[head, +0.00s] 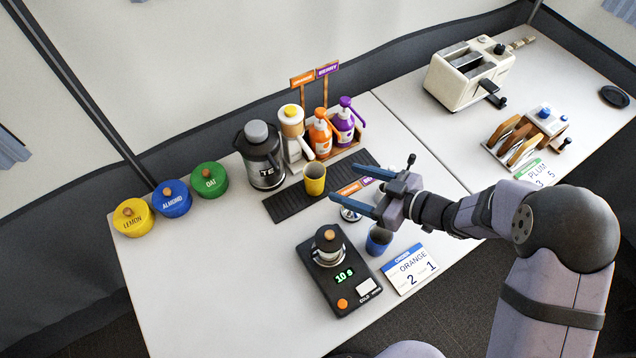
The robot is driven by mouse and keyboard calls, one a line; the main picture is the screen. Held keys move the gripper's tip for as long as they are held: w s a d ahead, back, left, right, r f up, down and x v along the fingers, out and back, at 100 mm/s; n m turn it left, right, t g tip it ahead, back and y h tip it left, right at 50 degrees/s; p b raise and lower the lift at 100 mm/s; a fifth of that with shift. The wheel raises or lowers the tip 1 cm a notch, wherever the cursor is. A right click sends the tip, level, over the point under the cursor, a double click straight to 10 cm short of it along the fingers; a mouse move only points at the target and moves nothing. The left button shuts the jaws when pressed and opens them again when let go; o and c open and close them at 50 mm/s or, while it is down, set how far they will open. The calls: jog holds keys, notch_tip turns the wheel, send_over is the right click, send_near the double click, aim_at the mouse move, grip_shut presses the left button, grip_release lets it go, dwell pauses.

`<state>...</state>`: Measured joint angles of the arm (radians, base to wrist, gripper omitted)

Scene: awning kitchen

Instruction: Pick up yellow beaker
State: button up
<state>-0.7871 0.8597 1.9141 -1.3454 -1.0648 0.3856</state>
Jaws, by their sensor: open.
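The yellow beaker (315,180) stands upright on a black ribbed mat (289,204), just in front of the pump bottles. My gripper (372,183) is to the right of the beaker and a little nearer, with its two blue fingers pointing left.
A blue cup (378,240) sits below my gripper, beside a black scale (339,278). The table's front left is clear.

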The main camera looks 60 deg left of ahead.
aim_at(307, 169)
jog(key=shift+p+x, duration=1.85)
jog(key=shift+x, duration=4.15)
jog(key=shift+s+d+f, duration=0.1)
jog(key=shift+f, duration=0.05)
jog(key=c, duration=1.1)
jog(key=shift+r, duration=0.25)
